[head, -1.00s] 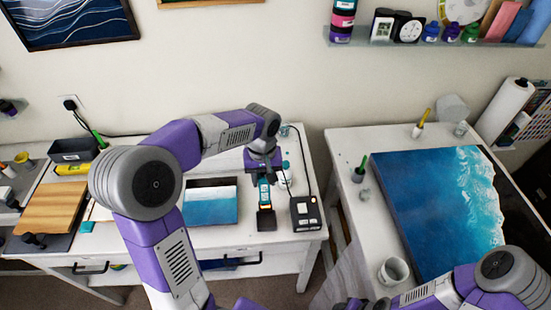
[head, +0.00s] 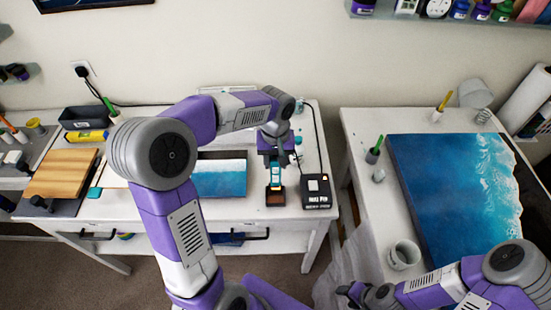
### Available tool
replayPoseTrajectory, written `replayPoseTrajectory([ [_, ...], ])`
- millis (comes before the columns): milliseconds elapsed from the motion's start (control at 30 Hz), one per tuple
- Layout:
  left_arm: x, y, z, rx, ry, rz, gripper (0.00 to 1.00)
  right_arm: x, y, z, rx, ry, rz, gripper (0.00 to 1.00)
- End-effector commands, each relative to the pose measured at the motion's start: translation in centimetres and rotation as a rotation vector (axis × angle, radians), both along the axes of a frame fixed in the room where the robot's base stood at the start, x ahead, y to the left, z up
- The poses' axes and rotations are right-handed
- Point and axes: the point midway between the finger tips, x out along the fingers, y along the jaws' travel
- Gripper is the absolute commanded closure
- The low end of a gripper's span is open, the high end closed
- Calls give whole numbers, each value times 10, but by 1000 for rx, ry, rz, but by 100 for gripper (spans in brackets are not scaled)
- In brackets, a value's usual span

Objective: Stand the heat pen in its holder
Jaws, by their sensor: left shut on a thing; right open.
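The heat pen (head: 275,172) is a small teal and dark tool, upright below my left gripper (head: 275,160), which is shut on it. The holder (head: 275,198), a small dark block with a brownish top, stands on the left table directly below the pen in the picture. I cannot tell whether the pen's lower end is in the holder or just above or behind it. The black Heat Pen control box (head: 316,191) sits just right of the holder. My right gripper (head: 352,291) is open and empty at the bottom, near the right table's front edge.
A small blue seascape panel (head: 219,179) lies left of the holder. A cable runs behind the control box. The right table holds a large seascape panel (head: 455,185), a white cup (head: 403,254) and a green-handled tool in a pot (head: 374,152). A gap separates the tables.

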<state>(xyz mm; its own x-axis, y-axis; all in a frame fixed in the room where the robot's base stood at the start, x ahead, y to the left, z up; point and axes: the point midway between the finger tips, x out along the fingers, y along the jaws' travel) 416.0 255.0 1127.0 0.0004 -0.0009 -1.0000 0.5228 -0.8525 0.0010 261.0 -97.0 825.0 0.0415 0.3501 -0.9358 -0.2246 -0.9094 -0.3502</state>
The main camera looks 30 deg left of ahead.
Motion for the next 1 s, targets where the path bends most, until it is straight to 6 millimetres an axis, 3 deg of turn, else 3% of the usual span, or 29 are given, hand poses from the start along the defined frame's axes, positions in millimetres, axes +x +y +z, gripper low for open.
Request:
replayPoseTrajectory([
  [500,0,0,-42,0,0,0,91,0,0,-33,0,0,0,50],
  [900,0,0,-45,1,-1,0,91,0,0,-34,0,0,0,50],
  [933,0,0,-45,1,-1,0,57,0,0,-34,0,0,0,50],
  [1000,0,0,-45,1,-1,0,47,0,0,-34,0,0,0,50],
])
